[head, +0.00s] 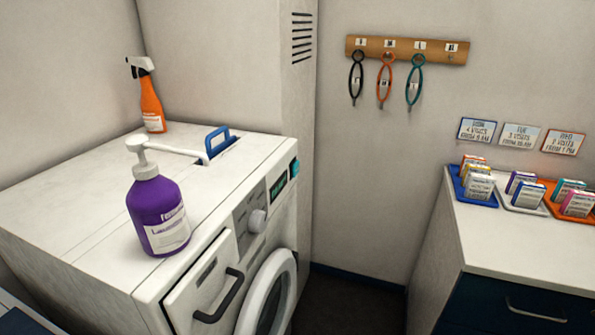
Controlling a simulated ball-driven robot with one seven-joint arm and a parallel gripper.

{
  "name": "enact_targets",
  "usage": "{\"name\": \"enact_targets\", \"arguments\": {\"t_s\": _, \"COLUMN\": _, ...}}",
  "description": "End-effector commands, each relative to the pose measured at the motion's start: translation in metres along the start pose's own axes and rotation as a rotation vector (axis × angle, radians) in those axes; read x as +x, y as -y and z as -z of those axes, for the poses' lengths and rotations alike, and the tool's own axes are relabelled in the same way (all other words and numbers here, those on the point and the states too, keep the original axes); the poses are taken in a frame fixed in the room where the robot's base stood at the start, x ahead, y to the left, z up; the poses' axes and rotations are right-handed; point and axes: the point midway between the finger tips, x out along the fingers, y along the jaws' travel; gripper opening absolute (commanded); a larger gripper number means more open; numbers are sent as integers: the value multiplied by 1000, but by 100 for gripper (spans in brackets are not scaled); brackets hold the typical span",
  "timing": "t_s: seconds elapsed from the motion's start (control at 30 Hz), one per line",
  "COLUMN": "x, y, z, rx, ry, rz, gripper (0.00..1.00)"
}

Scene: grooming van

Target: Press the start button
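A white washing machine (75,205) stands at the left, its front facing right. Its control panel has a round white knob (257,221), a dark display (278,186) with green marks, and a small teal button (295,168) at the far end. The teal button looks like the start button, but no label on it is readable. The round door (266,300) is partly cut off by the lower edge and looks shut. My gripper is not in view.
A purple pump bottle (160,215) and an orange spray bottle (152,105) stand on the machine. A blue handle (217,142) sticks up from its top. A counter (520,245) with trays of small boxes stands right. Dark floor (345,303) lies between them. Loops hang from a wall rack (405,50).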

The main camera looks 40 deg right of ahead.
Motion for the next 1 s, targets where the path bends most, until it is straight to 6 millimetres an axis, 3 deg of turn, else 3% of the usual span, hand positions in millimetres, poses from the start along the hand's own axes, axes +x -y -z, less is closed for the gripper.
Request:
{"name": "enact_targets", "arguments": {"t_s": 0.4, "x": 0, "y": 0, "z": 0, "rx": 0, "ry": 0, "rz": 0, "gripper": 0}}
{"name": "enact_targets", "arguments": {"t_s": 1.0, "x": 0, "y": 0, "z": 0, "rx": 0, "ry": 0, "rz": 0, "gripper": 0}}
